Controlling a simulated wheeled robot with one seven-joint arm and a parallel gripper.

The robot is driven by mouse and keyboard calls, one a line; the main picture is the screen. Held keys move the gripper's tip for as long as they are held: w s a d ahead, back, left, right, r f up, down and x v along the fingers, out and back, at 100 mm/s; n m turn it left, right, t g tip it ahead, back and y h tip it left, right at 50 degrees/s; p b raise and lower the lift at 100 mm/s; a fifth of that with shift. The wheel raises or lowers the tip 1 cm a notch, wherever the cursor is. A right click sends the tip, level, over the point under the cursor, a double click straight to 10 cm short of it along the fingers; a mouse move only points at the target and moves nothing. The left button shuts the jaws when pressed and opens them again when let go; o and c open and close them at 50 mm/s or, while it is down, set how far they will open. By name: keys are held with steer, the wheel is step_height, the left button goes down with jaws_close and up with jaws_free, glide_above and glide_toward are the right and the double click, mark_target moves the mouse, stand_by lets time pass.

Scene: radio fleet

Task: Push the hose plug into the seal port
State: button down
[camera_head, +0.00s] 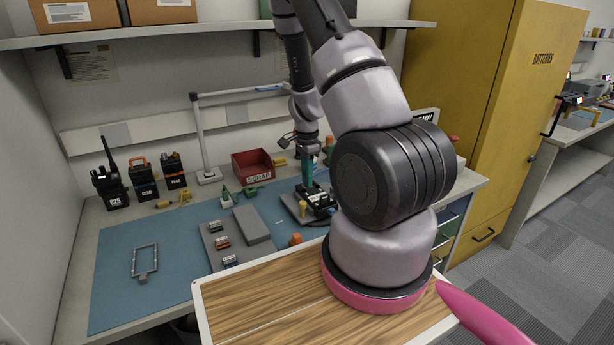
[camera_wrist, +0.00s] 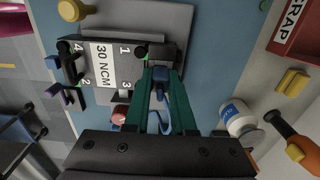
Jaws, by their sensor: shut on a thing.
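My gripper (camera_head: 307,182) points down over the black fixture (camera_head: 320,203) on the blue mat. In the wrist view its green fingers (camera_wrist: 163,72) are shut on a small dark blue piece, which I take to be the hose plug (camera_wrist: 159,88). A blue loop, likely its hose, shows behind it between the fingers. The fingertips are at the edge of the grey block marked "30 NCM" (camera_wrist: 101,65), beside the numbers 1 and 3. The seal port cannot be made out; the plug's front end and the fingertips cover that spot. I cannot tell whether the plug is in it.
A red scrap bin (camera_head: 252,166) stands behind the fixture. A white bottle (camera_wrist: 237,117) and an orange-handled tool (camera_wrist: 292,143) lie close by. Several radios stand at the back left. The mat's left side is mostly clear around a small frame (camera_head: 144,262).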

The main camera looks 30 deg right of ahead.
stand_by(0.4)
steer(key=c, duration=0.7)
jaws_free()
steer(key=shift+o, duration=0.5)
steer(key=o, duration=0.4)
steer(key=shift+r, duration=2.45)
